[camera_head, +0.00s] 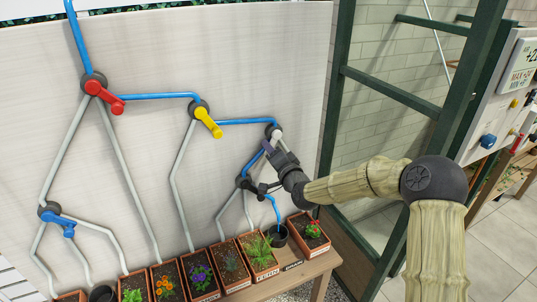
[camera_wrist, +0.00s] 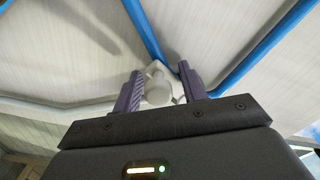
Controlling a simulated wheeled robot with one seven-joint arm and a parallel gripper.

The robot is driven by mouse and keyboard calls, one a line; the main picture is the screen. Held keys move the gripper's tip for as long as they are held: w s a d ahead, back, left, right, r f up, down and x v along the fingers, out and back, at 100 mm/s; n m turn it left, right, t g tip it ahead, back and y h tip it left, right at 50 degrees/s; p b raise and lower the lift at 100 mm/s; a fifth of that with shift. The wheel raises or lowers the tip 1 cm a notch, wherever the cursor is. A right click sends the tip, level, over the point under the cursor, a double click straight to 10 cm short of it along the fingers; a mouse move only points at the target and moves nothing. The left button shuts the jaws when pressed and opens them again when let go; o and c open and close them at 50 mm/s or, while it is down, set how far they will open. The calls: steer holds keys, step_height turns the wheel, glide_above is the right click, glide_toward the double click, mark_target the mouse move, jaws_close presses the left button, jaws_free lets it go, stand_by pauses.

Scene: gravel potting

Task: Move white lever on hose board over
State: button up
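The white lever (camera_head: 277,133) sits on the rightmost upper valve of the pale hose board (camera_head: 255,60). My gripper (camera_head: 271,150) is at this valve, just below the joint, and partly covers the lever in the head view. In the wrist view the white lever (camera_wrist: 158,90) lies between the two dark fingers of my gripper (camera_wrist: 160,85). The fingers stand apart on either side of it, with a gap visible at the right finger. Whether the left finger touches it, I cannot tell.
A red lever (camera_head: 105,97), a yellow lever (camera_head: 208,122) and a blue lever (camera_head: 62,226) sit on other valves. Another valve (camera_head: 245,184) is just below my gripper, close to it. Several potted plants (camera_head: 259,255) line the shelf underneath. A green frame (camera_head: 390,90) stands to the right.

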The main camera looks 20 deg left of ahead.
steer(key=shift+s+a+f, duration=0.1)
steer(key=shift+s+f, duration=0.15)
steer(key=shift+s+r, duration=0.1)
steer(key=shift+s, duration=0.25)
steer(key=d+b+v, duration=0.1)
steer(key=b+v, duration=0.1)
steer(key=v, duration=1.5)
steer(key=shift+w, duration=0.45)
steer(key=shift+a, duration=0.15)
